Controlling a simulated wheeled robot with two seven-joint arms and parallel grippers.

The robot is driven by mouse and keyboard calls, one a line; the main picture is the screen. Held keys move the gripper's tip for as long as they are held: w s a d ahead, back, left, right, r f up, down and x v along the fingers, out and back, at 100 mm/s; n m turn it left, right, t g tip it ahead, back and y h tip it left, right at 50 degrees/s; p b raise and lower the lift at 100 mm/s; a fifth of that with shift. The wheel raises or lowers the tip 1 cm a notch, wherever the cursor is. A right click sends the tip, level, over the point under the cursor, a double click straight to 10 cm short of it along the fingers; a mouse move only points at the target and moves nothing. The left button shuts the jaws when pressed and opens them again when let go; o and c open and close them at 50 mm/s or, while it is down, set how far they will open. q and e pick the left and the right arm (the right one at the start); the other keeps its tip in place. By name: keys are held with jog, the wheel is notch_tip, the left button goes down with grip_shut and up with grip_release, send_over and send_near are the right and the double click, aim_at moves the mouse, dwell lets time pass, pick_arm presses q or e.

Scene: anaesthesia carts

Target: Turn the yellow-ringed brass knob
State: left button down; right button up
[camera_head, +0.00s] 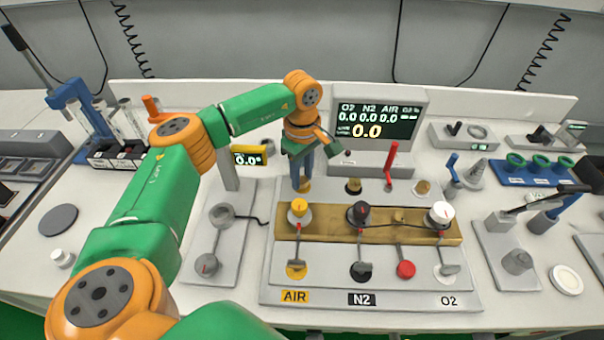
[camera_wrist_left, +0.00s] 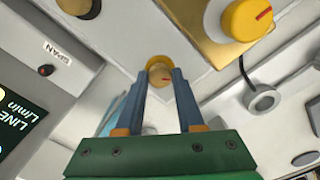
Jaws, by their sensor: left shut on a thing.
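The yellow-ringed brass knob (camera_head: 305,188) is at the back left of the gas panel, mostly hidden by my left gripper in the head view. In the left wrist view the brass knob (camera_wrist_left: 159,74) sits between the fingertips, with part of its yellow ring and a small red mark showing. My left gripper (camera_head: 302,186) points down over it from behind the panel. Its blue fingers (camera_wrist_left: 159,78) are shut on the knob, one on each side. My right gripper is not in the head view.
A larger yellow knob (camera_head: 299,212) stands on the brass bar (camera_head: 330,226), near the held knob. Black (camera_head: 360,215) and white (camera_head: 441,215) knobs stand farther right. A red lever (camera_head: 391,163) rises behind. The display (camera_head: 377,122) reads zeros.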

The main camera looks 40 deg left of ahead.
aim_at(302, 179)
pick_arm(q)
jog(key=shift+m, duration=0.3)
dwell(0.4)
jog(key=c, duration=0.5)
grip_release()
jog(key=shift+r, duration=0.1)
notch_tip(302, 179, up, 7)
jog(key=shift+r+b, duration=0.1)
jog(key=shift+b, duration=0.45)
